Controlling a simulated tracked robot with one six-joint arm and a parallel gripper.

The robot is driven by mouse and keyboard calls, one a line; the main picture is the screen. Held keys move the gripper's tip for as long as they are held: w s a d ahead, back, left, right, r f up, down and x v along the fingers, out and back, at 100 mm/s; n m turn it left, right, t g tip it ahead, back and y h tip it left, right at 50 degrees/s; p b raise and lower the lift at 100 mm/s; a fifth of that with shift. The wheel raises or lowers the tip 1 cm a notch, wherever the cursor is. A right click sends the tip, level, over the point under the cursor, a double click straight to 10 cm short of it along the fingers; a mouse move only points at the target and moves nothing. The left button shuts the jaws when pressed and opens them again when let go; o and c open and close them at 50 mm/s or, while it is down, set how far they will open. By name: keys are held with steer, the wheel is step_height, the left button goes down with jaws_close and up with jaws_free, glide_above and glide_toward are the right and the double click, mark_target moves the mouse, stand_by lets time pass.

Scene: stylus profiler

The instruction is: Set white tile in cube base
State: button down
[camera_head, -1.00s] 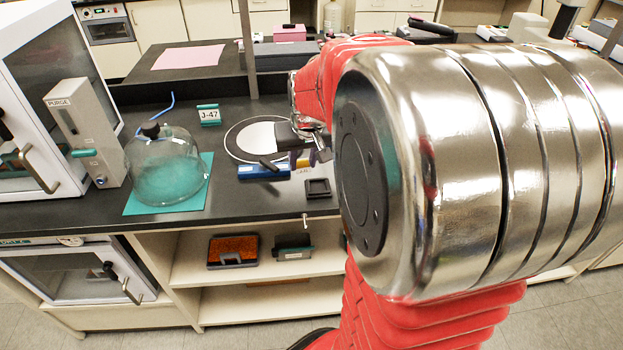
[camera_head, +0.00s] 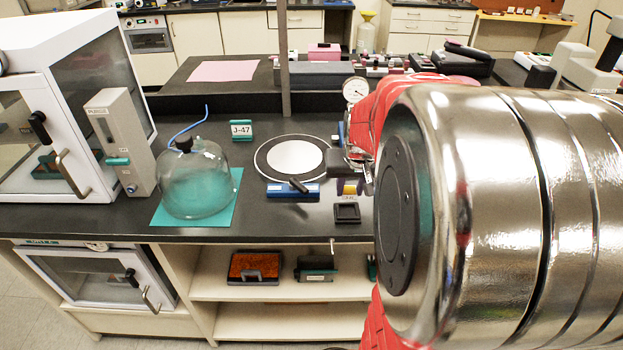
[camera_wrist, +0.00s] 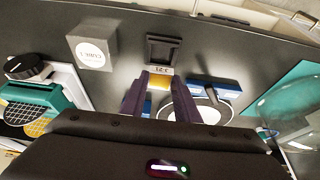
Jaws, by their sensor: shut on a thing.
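My gripper (camera_wrist: 160,85) has its two dark purple fingers around a small yellow piece (camera_wrist: 159,82) with a pale, marked strip at its edge. The yellow piece (camera_head: 350,189) also shows in the head view, just behind a black square base (camera_head: 347,213). I cannot tell for sure if it is the white tile. In the wrist view, the black base (camera_wrist: 163,48) has a raised rim and lies beyond the fingertips, apart from them. A grey cube (camera_wrist: 92,45) marked CUBE stands beside it; my arm hides it in the head view.
A glass dome (camera_head: 195,182) on a teal mat and a J-47 sign (camera_head: 241,130) stand further left. A dial gauge (camera_head: 355,89) stands behind.

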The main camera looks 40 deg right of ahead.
steer(key=shift+f, duration=1.1)
step_height(320, 180, down, 4)
steer(key=shift+r, duration=0.25)
steer(key=shift+s+a+f, duration=0.1)
steer(key=shift+f, duration=0.1)
